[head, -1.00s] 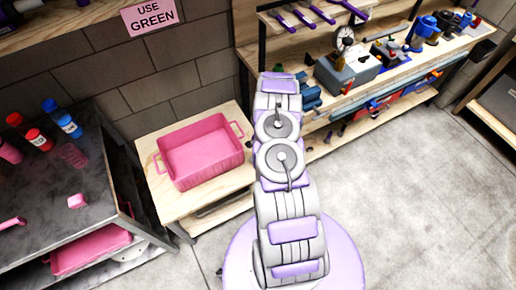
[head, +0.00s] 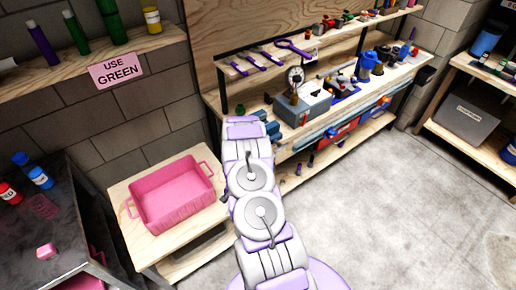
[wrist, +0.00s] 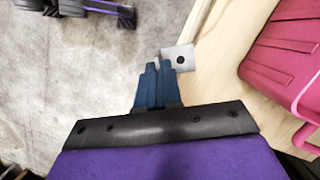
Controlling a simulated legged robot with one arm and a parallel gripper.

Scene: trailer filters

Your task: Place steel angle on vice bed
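In the wrist view, my gripper (wrist: 158,70) has its two dark blue fingers close together. A small grey metal plate with a hole, the steel angle (wrist: 179,57), sits at the fingertips and appears held between them. Its other side is hidden. In the head view, my arm reaches away toward the workbench, and its own links hide the gripper and the steel angle. A blue item (head: 269,127) at the workbench's near left end, just right of my arm's far end, may be the vice. Its bed cannot be made out.
A pink tray (head: 172,196) stands on a low wooden table (head: 188,240) left of my arm. The workbench (head: 345,105) holds a grey box (head: 303,106) and several tools. A dark metal table (head: 65,255) stands at left. The concrete floor (head: 400,200) at right is clear.

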